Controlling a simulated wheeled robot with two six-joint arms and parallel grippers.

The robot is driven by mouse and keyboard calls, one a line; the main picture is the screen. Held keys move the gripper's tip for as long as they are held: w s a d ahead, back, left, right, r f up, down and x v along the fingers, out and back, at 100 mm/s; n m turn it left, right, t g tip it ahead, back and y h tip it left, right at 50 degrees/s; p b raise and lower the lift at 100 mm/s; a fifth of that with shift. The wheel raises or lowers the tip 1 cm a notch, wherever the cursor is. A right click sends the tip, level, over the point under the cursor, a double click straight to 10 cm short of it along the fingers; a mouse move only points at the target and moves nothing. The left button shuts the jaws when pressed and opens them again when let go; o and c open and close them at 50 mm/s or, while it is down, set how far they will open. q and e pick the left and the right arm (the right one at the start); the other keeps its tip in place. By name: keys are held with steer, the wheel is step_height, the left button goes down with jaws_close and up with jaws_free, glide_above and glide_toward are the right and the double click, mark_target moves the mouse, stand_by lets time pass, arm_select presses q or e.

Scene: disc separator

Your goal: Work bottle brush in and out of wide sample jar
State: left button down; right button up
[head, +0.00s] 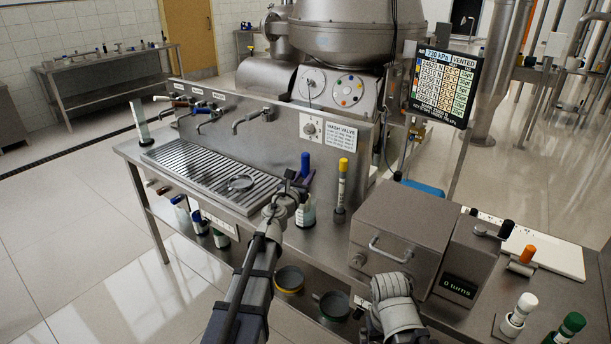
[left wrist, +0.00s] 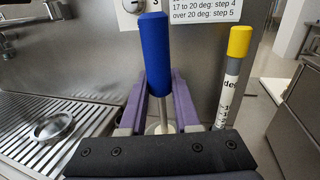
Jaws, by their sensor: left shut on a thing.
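The bottle brush has a blue handle (head: 305,164), upright at the front of the bench. My left gripper (head: 297,186) is shut on the brush just below the handle. In the left wrist view, the blue handle (left wrist: 155,62) rises between the purple fingers (left wrist: 158,112), with a grey shaft below it. The wide sample jar (head: 306,215), clear with a pale label, stands directly under the gripper. The brush head is hidden, so I cannot tell how deep it sits in the jar. My right gripper is not visible; only part of that arm shows at the bottom.
A yellow-capped tube (head: 341,185) stands close right of the jar. A steel box (head: 400,236) with a handle is farther right. A slotted drain tray (head: 190,165) with a round metal dish (head: 240,183) lies left. The valve panel (head: 270,120) rises behind.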

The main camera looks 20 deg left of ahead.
mark_target(304, 167)
arm_select(q)
step_height(304, 167, up, 4)
steer(key=p, duration=0.2)
steer(key=shift+f+p, duration=0.1)
steer(key=shift+p, duration=0.2)
steer(key=shift+f, duration=0.15)
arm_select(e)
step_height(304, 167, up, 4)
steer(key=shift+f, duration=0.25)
arm_select(q)
step_height(304, 167, down, 8)
steer(key=b, duration=0.8)
steer(key=shift+f+b, duration=0.2)
steer(key=shift+b, duration=0.15)
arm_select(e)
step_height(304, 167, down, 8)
arm_select(q)
steer(key=shift+r+p, duration=0.4)
steer(key=shift+r, duration=0.05)
step_height(304, 167, up, 7)
steer(key=p, duration=0.7)
steer(key=shift+r, duration=0.2)
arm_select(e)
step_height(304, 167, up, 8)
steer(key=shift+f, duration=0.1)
